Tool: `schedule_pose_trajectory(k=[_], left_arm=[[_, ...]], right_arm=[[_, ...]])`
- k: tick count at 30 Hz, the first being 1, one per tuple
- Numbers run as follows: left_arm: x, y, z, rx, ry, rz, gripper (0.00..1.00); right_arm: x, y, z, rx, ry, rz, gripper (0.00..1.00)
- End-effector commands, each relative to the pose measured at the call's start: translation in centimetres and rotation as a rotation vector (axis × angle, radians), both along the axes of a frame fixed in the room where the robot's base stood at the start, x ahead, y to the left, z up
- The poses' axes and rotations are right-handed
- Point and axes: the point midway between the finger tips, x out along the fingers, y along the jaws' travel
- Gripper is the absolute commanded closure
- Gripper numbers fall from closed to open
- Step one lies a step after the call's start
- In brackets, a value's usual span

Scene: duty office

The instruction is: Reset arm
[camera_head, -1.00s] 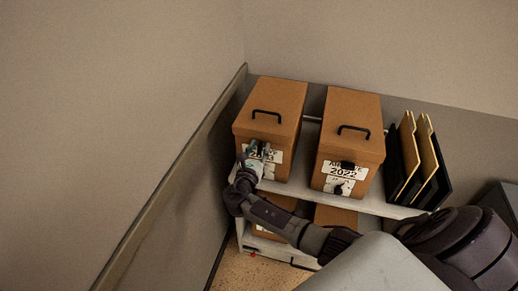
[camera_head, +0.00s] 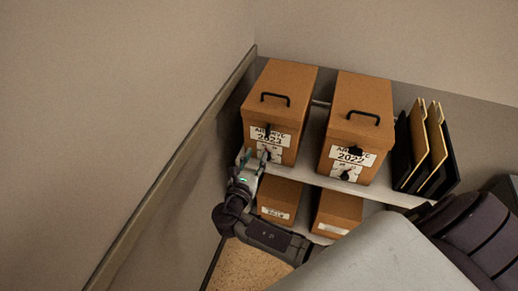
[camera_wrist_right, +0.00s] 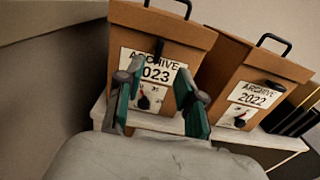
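My right gripper (camera_head: 252,162) is in front of the left archive box, low by its label and the shelf's front edge. In the right wrist view the right gripper (camera_wrist_right: 160,105) has its two fingers apart, with nothing between them. The box labelled 2023 (camera_wrist_right: 165,35) stands behind the fingers, upright and closed; it also shows in the head view (camera_head: 284,82). A second box labelled 2022 (camera_head: 362,95) stands to its right. My left gripper is not in view.
Both boxes stand on a pale shelf (camera_head: 316,180). Black and tan folders (camera_head: 425,150) stand at its right end. Smaller brown boxes (camera_head: 279,198) (camera_head: 338,210) sit on the level below. A wall with a ledge (camera_head: 170,170) runs close on the left.

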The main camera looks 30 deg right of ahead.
Motion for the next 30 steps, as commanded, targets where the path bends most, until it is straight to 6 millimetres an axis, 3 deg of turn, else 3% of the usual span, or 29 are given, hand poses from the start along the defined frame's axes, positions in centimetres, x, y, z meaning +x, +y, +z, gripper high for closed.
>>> schedule_pose_trajectory(k=[16,19,23,26,30], left_arm=[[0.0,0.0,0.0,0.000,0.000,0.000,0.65],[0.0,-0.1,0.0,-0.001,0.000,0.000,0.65],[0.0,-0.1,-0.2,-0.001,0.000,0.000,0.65],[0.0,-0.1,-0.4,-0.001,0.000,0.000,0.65],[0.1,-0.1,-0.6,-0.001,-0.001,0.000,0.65]], right_arm=[[-0.2,0.2,0.0,0.000,0.000,0.000,0.62],[-0.3,0.1,-1.0,0.023,0.010,0.005,0.62],[-1.0,-0.3,-6.2,0.151,0.059,0.024,0.62],[-2.9,-0.6,-13.0,0.341,0.109,0.021,0.62],[-7.6,-0.4,-22.8,0.662,0.154,-0.051,0.62]])
